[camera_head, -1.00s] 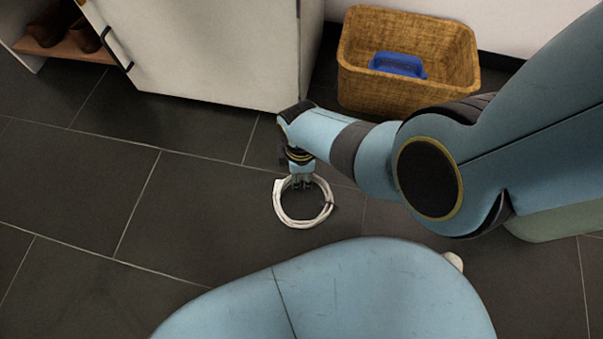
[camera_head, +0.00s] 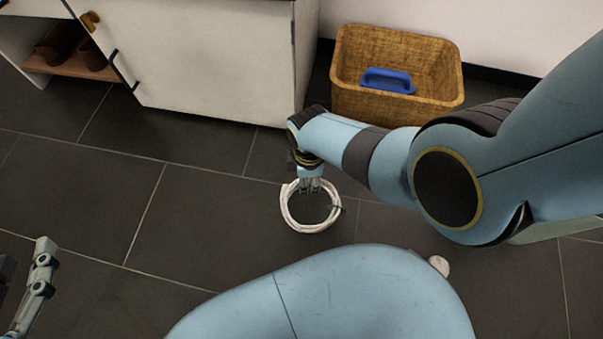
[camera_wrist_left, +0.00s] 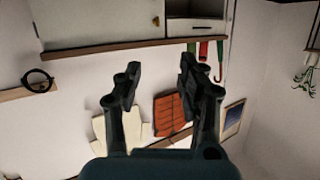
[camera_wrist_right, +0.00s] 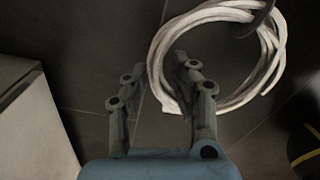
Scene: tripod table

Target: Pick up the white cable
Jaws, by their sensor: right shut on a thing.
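The white cable (camera_head: 288,214) is a round coil in front of the cabinet in the head view. In the right wrist view the coil (camera_wrist_right: 273,55) fills the upper right, with a dark tie across its top. My right gripper (camera_head: 311,184) points down at the coil's far edge. In the right wrist view this gripper (camera_wrist_right: 160,70) is shut on the coil's near left side, one finger on each side of the strands. I cannot tell how far the coil is above the floor. My left gripper (camera_head: 42,262) is at the lower left, its open fingers (camera_wrist_left: 158,78) empty.
A wicker basket (camera_head: 395,108) holding a blue object (camera_head: 388,80) stands at the back by the wall. A white cabinet (camera_head: 205,60) stands at the back left, with a shoe shelf (camera_head: 72,66) beside it. The dark tiled floor (camera_head: 210,225) is clear left of the coil.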

